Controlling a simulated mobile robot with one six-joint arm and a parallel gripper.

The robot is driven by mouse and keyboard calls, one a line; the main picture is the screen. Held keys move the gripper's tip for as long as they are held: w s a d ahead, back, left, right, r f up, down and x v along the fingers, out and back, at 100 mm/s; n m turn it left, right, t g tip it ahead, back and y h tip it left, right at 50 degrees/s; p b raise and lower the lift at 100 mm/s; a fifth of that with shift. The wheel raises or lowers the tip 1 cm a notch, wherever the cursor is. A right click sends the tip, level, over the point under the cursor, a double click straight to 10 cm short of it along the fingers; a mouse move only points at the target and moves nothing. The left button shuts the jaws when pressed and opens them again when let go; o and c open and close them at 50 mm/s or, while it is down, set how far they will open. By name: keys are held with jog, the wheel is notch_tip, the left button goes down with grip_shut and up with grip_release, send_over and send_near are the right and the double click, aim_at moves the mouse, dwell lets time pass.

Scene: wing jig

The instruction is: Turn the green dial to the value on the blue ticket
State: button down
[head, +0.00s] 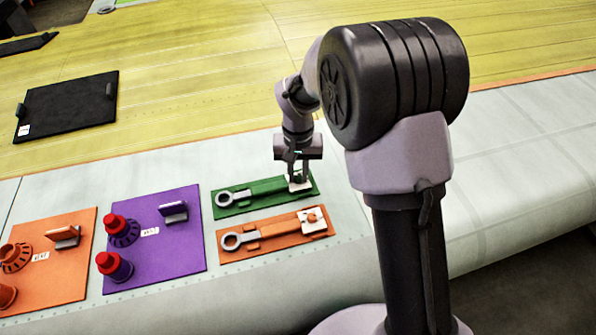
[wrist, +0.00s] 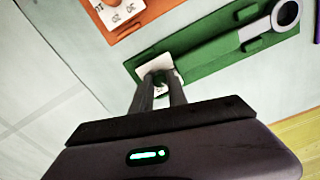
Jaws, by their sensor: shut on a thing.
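The green board (head: 258,197) lies on the pale wing surface, with a grey ring-ended wrench on its left and a white dial plate (head: 303,186) at its right end. My gripper (head: 295,176) points down at that plate and is shut on the green dial there. In the wrist view my fingers (wrist: 158,84) stand over the white plate (wrist: 171,75) and hide most of the dial. A bit of green shows between them. The dial's pointer and numbers cannot be read. I cannot see a blue ticket in either view.
An orange board (head: 268,247) with a similar wrench and white dial plate lies just in front of the green one. A purple board (head: 178,256) with red-topped knobs and another orange board (head: 60,279) lie to the left. A black mat (head: 68,103) lies farther back.

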aim_at(298, 176)
dwell(0.3)
jog(key=c, duration=1.3)
grip_release()
jog(key=shift+r, duration=0.1)
notch_tip(298, 176, up, 17)
jog(key=p, duration=0.3)
